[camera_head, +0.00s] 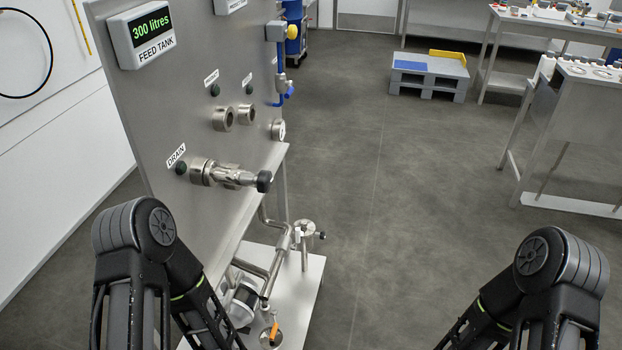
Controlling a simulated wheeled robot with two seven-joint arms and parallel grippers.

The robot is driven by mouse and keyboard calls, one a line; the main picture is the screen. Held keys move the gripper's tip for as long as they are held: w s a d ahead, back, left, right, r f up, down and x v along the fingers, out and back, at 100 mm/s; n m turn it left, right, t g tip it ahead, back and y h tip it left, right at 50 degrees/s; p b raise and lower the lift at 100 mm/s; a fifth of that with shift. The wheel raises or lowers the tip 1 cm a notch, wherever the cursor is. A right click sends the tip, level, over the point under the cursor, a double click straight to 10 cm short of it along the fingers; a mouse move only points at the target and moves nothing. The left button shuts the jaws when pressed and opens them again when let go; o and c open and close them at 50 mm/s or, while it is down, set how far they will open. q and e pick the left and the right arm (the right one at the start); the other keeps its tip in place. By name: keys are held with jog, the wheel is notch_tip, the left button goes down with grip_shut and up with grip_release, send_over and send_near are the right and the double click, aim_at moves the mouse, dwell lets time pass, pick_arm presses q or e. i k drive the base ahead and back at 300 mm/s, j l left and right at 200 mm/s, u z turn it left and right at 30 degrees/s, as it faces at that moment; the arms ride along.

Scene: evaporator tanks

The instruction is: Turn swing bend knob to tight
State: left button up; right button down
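A steel pipe fitting (222,174) sticks out to the right from the panel at the DRAIN label (176,155). A black knob (264,181) is at its outer end. I cannot tell from this view whether that knob is tight or loose. Lower down, a second small black knob (322,236) sits beside a round steel fitting (304,229) on a post. No label shows which knob belongs to the swing bend. Both my arms enter at the bottom, left and right, well apart from the knobs. Both grippers are below the frame.
The steel panel (160,100) carries a FEED TANK display (141,34) reading 300 litres and two empty ports (223,118). Pipes and a pump (243,301) stand on the low white base (305,290). Floor (400,200) is clear to the right, before a steel table (580,110).

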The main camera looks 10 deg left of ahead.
aim_at(263, 181)
jog(key=l+z, duration=0.15)
jog(key=z, duration=0.25)
jog(key=i+l+z, duration=0.15)
jog(key=i+l, duration=0.25)
jog(key=l, duration=0.2)
jog(key=i+l+z, duration=0.15)
jog(key=i+l, duration=0.3)
jog(key=l, duration=0.15)
jog(key=i+u, duration=0.4)
jog(key=i+l+u, duration=0.15)
jog(key=i+u, duration=0.25)
jog(key=i+l+u, duration=0.35)
jog(key=i+u, duration=0.15)
jog(key=u, duration=0.3)
jog(key=i+l+u, duration=0.15)
jog(key=u, duration=0.35)
jog(key=i+l+u, duration=0.15)
jog(key=u, duration=0.3)
jog(key=i+l+u, duration=0.1)
jog(key=l+u, duration=0.2)
jog(key=u, duration=0.2)
jog(key=l+u, duration=0.2)
jog(key=u, duration=0.25)
jog(key=l+u, duration=0.3)
jog(key=u, duration=0.15)
jog(key=l+u, duration=0.7)
jog(key=i+j, duration=0.05)
jog(key=j, duration=0.05)
